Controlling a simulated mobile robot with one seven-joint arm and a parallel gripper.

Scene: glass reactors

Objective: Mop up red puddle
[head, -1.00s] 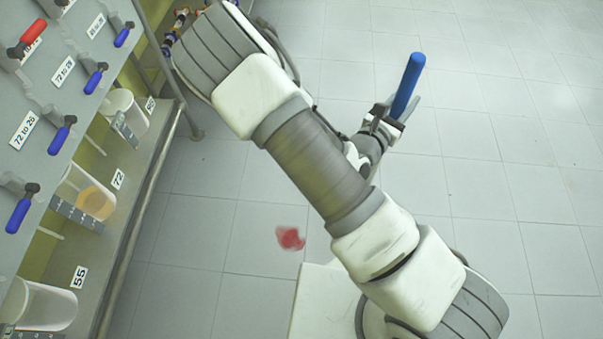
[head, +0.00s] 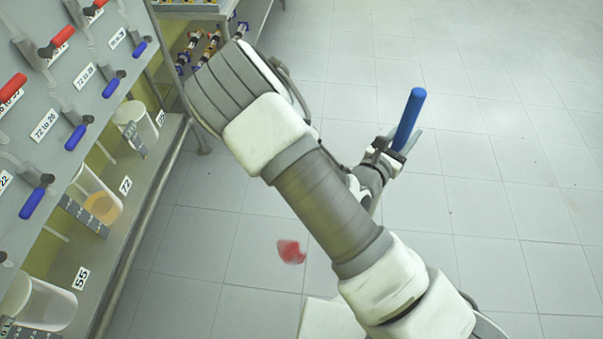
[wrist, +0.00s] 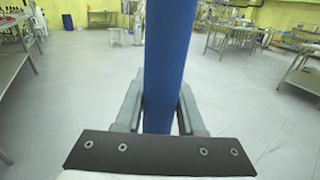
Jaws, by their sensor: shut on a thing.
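The red puddle (head: 291,252) lies on the tiled floor, left of and below my arm in the head view. My gripper (head: 396,150) is right of the arm, shut on a blue handle (head: 409,118) that sticks up from the jaws. In the wrist view the blue handle (wrist: 168,65) stands upright between the two fingers of my gripper (wrist: 158,108). The handle's lower end and any mop head are hidden. The puddle does not show in the wrist view.
A grey panel (head: 50,100) with red and blue valve handles stands at the left. Below it a metal shelf (head: 140,200) holds clear vessels, one with orange liquid (head: 102,207). The floor at the right is clear. Tables (wrist: 232,40) stand farther off in the wrist view.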

